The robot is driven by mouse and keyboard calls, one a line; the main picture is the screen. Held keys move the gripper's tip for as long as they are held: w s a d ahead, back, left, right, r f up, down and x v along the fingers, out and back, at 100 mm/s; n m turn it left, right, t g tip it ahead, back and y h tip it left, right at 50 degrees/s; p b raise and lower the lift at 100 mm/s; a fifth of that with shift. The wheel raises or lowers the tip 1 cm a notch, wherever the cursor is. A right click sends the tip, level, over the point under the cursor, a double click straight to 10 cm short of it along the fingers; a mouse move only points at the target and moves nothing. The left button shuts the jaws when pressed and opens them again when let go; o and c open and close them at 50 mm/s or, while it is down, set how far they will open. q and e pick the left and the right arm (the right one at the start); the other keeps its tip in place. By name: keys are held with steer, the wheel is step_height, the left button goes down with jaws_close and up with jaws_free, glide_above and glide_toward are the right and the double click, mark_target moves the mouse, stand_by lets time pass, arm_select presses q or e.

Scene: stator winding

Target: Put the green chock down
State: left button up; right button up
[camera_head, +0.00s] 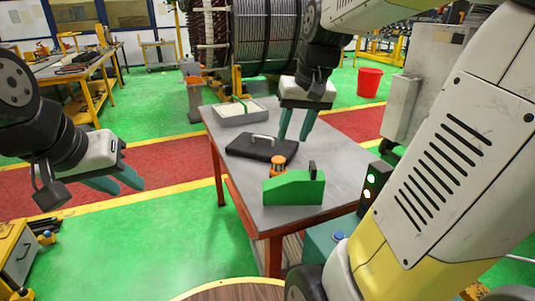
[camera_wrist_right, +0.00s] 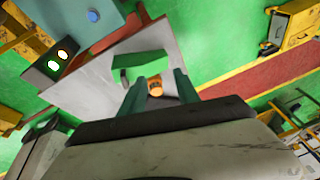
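The green chock (camera_head: 293,188) rests on the grey table (camera_head: 345,165) near its front edge, with a dark upright piece at its right end. It also shows in the right wrist view (camera_wrist_right: 140,66), beyond the fingertips. My right gripper (camera_head: 295,130) is open and empty, fingers pointing down, above the table behind the chock and near the black case. The right wrist view shows its two teal fingers (camera_wrist_right: 158,84) apart with nothing held between them. My left gripper (camera_head: 122,184) is open and empty, left of the table over the floor.
A black case (camera_head: 262,147) with a handle lies behind the chock. An orange-and-black item (camera_head: 278,165) stands between them. A grey tray (camera_head: 238,117) is at the far end. A signal box with lights (camera_head: 374,182) is at the right edge. The table's right part is clear.

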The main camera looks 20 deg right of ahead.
steer(key=s+a+f+n+t+y, duration=0.1)
steer(key=s+a+t, duration=0.1)
steer(key=s+a, duration=0.5)
steer(key=s, duration=0.3)
steer(key=shift+s+n+t, duration=0.2)
steer(key=shift+n+t, duration=0.1)
steer(key=shift+t, duration=0.1)
steer(key=shift+d, duration=0.15)
